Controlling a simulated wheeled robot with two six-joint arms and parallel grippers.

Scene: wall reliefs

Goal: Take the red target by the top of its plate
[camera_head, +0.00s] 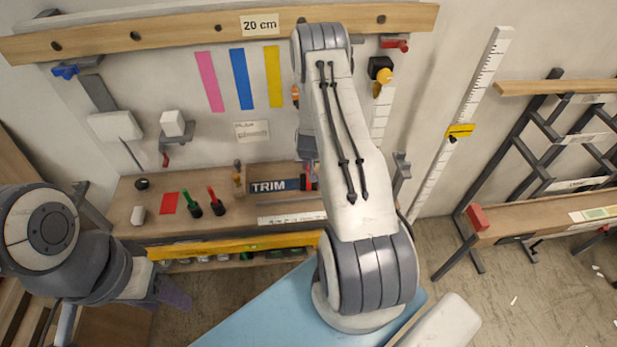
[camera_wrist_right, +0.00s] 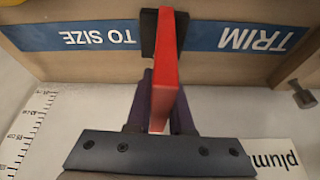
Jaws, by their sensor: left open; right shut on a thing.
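The red target (camera_wrist_right: 169,55) is a narrow upright red plate in the right wrist view. Its far end is against a black block (camera_wrist_right: 148,32) on the blue TRIM TO SIZE strip. My right gripper (camera_wrist_right: 162,78) has its purple fingers on both sides of the plate and is shut on it. My left gripper (camera_head: 172,292) is open at the lower left, low in front of the bench and far from the target.
A dark rack (camera_head: 545,160) with a red block (camera_head: 477,217) stands right. Open floor lies below it.

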